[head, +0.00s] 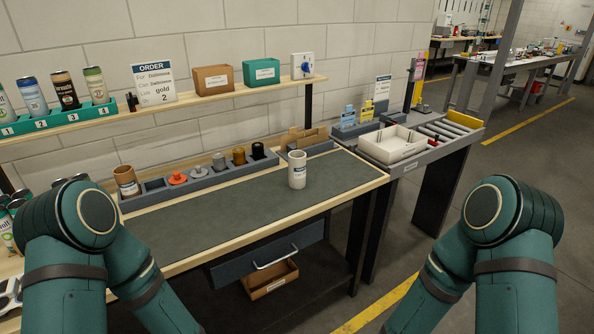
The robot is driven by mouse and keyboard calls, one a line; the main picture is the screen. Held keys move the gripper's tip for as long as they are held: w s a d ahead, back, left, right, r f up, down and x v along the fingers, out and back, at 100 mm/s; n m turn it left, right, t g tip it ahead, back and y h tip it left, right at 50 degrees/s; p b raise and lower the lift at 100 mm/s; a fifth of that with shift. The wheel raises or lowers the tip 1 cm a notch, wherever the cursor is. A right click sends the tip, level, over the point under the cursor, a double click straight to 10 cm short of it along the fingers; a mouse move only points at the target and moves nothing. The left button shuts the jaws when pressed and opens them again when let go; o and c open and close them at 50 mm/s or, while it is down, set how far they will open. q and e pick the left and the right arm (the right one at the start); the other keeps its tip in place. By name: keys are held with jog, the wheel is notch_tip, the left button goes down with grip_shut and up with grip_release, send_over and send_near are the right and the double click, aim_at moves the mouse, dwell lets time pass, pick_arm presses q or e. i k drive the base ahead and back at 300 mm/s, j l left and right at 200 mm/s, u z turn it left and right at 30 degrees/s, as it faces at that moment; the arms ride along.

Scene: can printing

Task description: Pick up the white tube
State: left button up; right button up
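The white tube (297,170) stands upright on the dark mat of the workbench, near the bench's right part. It has a small dark label on its side. My two teal arms come in at the lower left and lower right, and only their upper links show. Neither gripper is in view, and nothing is seen touching the tube.
Behind the tube, a grey tray (204,183) holds orange, grey, brown and black parts. A brown cylinder (126,180) stands at its left end. The mat (230,215) is clear around the tube. A white bin (393,144) sits on the right-hand table.

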aim_at(297, 170)
jog(key=z, duration=0.65)
jog(key=i+j+z, duration=0.25)
jog(key=j+z, duration=0.3)
jog(key=i+l, duration=0.05)
